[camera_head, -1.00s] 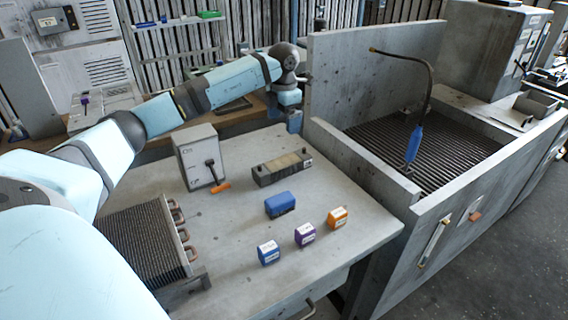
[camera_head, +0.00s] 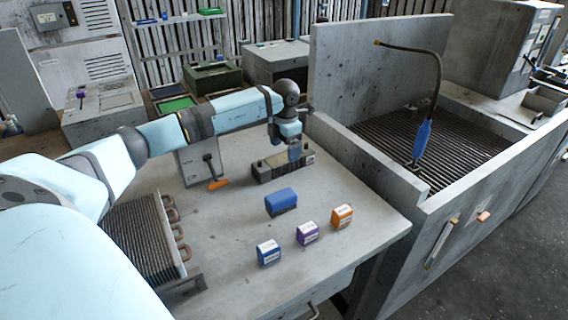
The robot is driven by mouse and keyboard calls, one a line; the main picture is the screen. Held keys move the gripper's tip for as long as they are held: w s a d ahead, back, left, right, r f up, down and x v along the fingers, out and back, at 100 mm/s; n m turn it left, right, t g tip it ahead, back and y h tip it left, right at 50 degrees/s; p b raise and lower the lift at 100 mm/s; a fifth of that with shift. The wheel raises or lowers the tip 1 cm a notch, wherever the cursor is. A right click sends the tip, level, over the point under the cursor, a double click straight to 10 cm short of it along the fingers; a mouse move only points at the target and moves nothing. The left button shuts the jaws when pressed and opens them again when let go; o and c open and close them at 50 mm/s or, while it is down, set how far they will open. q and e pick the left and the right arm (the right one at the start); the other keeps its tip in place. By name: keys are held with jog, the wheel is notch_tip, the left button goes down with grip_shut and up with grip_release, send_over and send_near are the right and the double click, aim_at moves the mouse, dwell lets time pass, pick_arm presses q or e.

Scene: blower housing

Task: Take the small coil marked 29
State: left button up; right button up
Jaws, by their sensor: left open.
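A low, long grey block with a tan top and dark end posts (camera_head: 268,171), likely the small coil, lies on the grey workbench (camera_head: 240,235). A pale label shows at its right end, but its number is too small to read. My left gripper (camera_head: 296,156) is open and points down at the right part of this block, hiding some of it. I cannot tell whether the fingers touch it. A larger finned coil with copper bends (camera_head: 140,238) lies at the bench's left front. My right gripper is not in view.
A blue block (camera_head: 281,202) and small blue (camera_head: 268,253), purple (camera_head: 307,233) and orange (camera_head: 342,216) labelled boxes stand in front. A grey box with an orange-handled lever (camera_head: 197,165) stands left. A walled grate table with a blue-handled gooseneck (camera_head: 423,140) is right.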

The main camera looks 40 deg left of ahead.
aim_at(284, 157)
pick_arm(q)
notch_tip(284, 157, down, 4)
jog(key=shift+s+f, duration=0.1)
jog(key=shift+f, duration=0.15)
jog(key=c, duration=1.3)
jog(key=shift+o, duration=0.2)
jog(key=shift+r, duration=0.1)
notch_tip(284, 157, up, 20)
jog(key=shift+p, duration=0.3)
